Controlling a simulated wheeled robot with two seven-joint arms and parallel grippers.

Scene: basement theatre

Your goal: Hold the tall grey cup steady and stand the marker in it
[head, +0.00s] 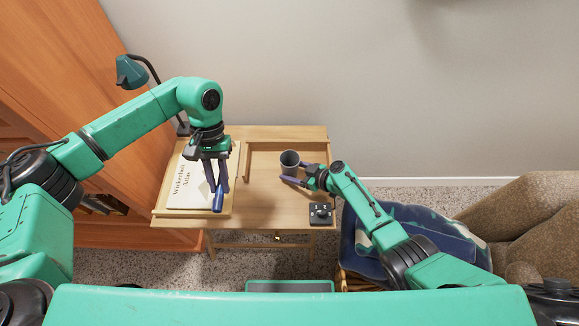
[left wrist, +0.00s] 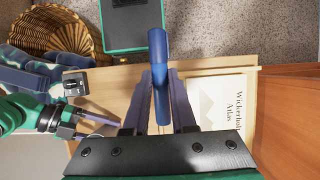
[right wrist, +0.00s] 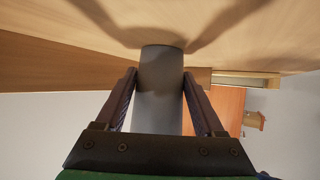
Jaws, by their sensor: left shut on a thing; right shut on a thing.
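The tall grey cup (head: 290,160) stands upright on the wooden desk, right of its middle. My right gripper (head: 297,172) is shut on the cup from the right, one finger on each side. The cup's grey wall (right wrist: 158,92) fills the gap between the fingers in the right wrist view. The blue marker (head: 218,201) is in my left gripper (head: 217,186), which is shut on it above the desk's front left, apart from the cup. In the left wrist view the marker (left wrist: 159,70) extends beyond the fingertips; its other end is hidden.
A book titled Wickerholt Atlas (head: 184,188) lies on the desk's left side. A small black device (head: 320,213) sits at the front right corner. A green lamp (head: 131,73) rises at the back left.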

